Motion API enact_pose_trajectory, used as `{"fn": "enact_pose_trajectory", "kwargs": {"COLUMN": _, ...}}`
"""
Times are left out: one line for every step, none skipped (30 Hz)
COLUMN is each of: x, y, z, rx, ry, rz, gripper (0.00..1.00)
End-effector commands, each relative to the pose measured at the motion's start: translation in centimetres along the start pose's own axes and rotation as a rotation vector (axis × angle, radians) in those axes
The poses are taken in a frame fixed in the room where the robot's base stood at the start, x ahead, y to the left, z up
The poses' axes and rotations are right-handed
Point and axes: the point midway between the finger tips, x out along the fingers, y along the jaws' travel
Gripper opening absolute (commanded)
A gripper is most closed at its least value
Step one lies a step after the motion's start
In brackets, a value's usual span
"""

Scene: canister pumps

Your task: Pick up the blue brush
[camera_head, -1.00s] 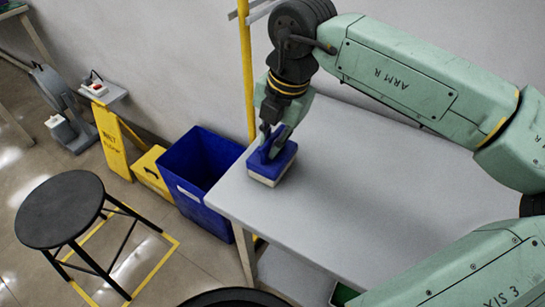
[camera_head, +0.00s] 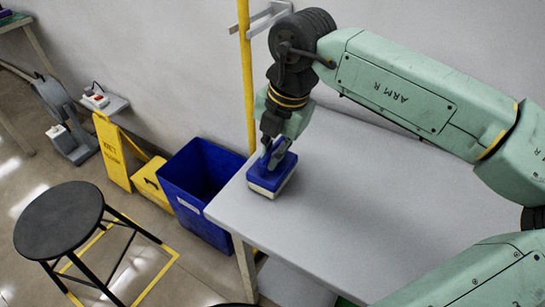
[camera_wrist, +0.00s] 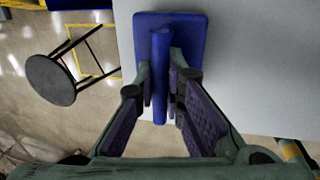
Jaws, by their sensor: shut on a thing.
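The blue brush (camera_head: 272,179) is a blue block with a raised handle and a pale underside. It is at the left end of the grey table (camera_head: 360,215), on the surface or just above it; I cannot tell which. My gripper (camera_head: 276,150) comes down on it from above and is shut on its handle. In the wrist view the brush (camera_wrist: 186,23) lies flat below me, its long blue ridge between the two fingers of my gripper (camera_wrist: 168,90). The pale underside is hidden there.
A blue bin (camera_head: 197,190) stands on the floor off the table's left end, beside a yellow pole (camera_head: 246,75). The table is bare to the right of the brush.

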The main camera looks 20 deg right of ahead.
Motion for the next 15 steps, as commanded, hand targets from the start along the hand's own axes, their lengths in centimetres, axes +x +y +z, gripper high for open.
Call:
{"fn": "enact_pose_trajectory", "kwargs": {"x": -0.5, "y": 0.1, "z": 0.0, "rx": 0.000, "ry": -0.001, "rz": 0.000, "gripper": 0.00}}
{"fn": "enact_pose_trajectory", "kwargs": {"x": -0.7, "y": 0.1, "z": 0.0, "rx": 0.000, "ry": -0.001, "rz": 0.000, "gripper": 0.00}}
{"fn": "enact_pose_trajectory", "kwargs": {"x": -1.1, "y": 0.2, "z": 0.0, "rx": 0.000, "ry": -0.001, "rz": 0.000, "gripper": 0.00}}
{"fn": "enact_pose_trajectory", "kwargs": {"x": -1.5, "y": 0.3, "z": 0.0, "rx": 0.000, "ry": -0.001, "rz": 0.000, "gripper": 0.00}}
{"fn": "enact_pose_trajectory", "kwargs": {"x": -1.9, "y": 0.4, "z": 0.0, "rx": 0.000, "ry": -0.001, "rz": 0.000, "gripper": 0.00}}
{"fn": "enact_pose_trajectory", "kwargs": {"x": -2.6, "y": 0.5, "z": 0.0, "rx": -0.001, "ry": -0.002, "rz": 0.000, "gripper": 0.00}}
{"fn": "enact_pose_trajectory", "kwargs": {"x": -3.1, "y": 0.7, "z": 0.0, "rx": -0.001, "ry": -0.002, "rz": 0.000, "gripper": 0.00}}
{"fn": "enact_pose_trajectory", "kwargs": {"x": -3.7, "y": 0.8, "z": 0.0, "rx": -0.001, "ry": -0.003, "rz": 0.000, "gripper": 0.00}}
{"fn": "enact_pose_trajectory", "kwargs": {"x": -4.8, "y": 1.0, "z": 0.1, "rx": 0.000, "ry": -0.003, "rz": 0.001, "gripper": 0.00}}
{"fn": "enact_pose_trajectory", "kwargs": {"x": -5.5, "y": 1.1, "z": 0.1, "rx": 0.000, "ry": -0.002, "rz": 0.001, "gripper": 0.00}}
{"fn": "enact_pose_trajectory", "kwargs": {"x": -6.4, "y": 1.3, "z": 0.1, "rx": 0.000, "ry": -0.002, "rz": 0.001, "gripper": 0.00}}
{"fn": "enact_pose_trajectory", "kwargs": {"x": -7.5, "y": 1.5, "z": 0.1, "rx": 0.000, "ry": -0.003, "rz": 0.000, "gripper": 0.00}}
{"fn": "enact_pose_trajectory", "kwargs": {"x": -8.4, "y": 1.7, "z": 0.1, "rx": 0.000, "ry": -0.004, "rz": 0.000, "gripper": 0.00}}
{"fn": "enact_pose_trajectory", "kwargs": {"x": -9.3, "y": 1.9, "z": 0.1, "rx": 0.001, "ry": -0.003, "rz": 0.000, "gripper": 0.00}}
{"fn": "enact_pose_trajectory", "kwargs": {"x": -10.4, "y": 2.1, "z": 0.1, "rx": 0.001, "ry": -0.002, "rz": 0.001, "gripper": 0.00}}
